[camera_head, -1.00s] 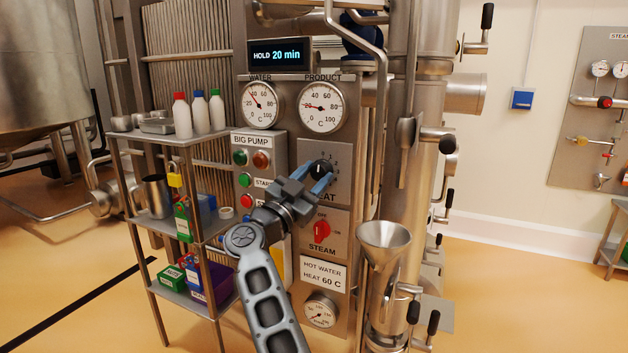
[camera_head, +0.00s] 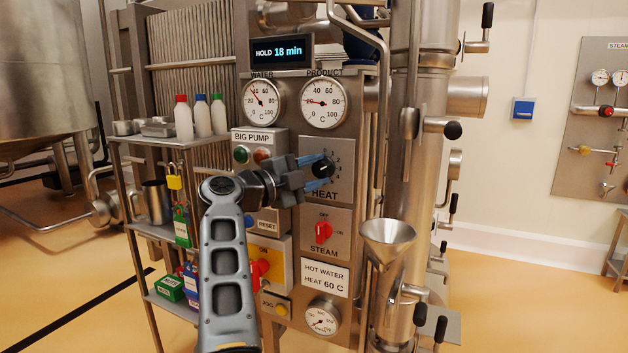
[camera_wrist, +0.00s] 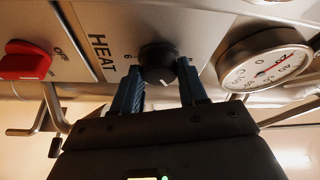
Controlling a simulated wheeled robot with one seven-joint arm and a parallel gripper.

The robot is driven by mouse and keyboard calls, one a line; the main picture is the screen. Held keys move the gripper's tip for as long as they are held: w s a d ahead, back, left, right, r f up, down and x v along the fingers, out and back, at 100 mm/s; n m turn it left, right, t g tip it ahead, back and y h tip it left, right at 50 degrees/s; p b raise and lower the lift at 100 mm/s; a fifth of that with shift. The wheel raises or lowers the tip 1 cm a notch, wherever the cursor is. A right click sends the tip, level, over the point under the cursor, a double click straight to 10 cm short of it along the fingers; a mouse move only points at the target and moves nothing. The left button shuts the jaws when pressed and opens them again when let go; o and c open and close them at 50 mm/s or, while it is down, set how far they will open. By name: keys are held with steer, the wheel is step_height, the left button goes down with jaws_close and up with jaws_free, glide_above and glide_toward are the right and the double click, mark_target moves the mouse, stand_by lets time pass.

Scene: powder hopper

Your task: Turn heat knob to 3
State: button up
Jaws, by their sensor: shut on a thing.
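The black heat knob (camera_head: 322,169) sits on the metal plate marked HEAT, with small numbers along its right side. My gripper (camera_head: 324,172) reaches in from the left, one blue finger above the knob and one below. In the wrist view, the knob (camera_wrist: 158,60) is between the two blue fingers of my gripper (camera_wrist: 159,78), which are shut on it. A white mark on the knob points down in that view, and a 6 shows left of it. I cannot read which number the mark faces.
The red STEAM switch (camera_head: 323,232) is just below the HEAT plate. Two round dials, WATER (camera_head: 261,102) and PRODUCT (camera_head: 323,103), sit above. A steel funnel (camera_head: 387,238) stands at the lower right. A shelf with bottles (camera_head: 183,118) is at the left.

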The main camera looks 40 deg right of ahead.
steer(key=m+y+b, duration=0.2)
steer(key=m, duration=0.3)
stand_by(0.6)
steer(key=o, duration=1.1)
steer(key=shift+r, duration=0.15)
steer(key=shift+c, duration=0.2)
steer(key=a+r+b, duration=0.1)
steer(key=a, duration=0.6)
steer(key=shift+a, duration=0.35)
steer(key=shift+w, duration=0.1)
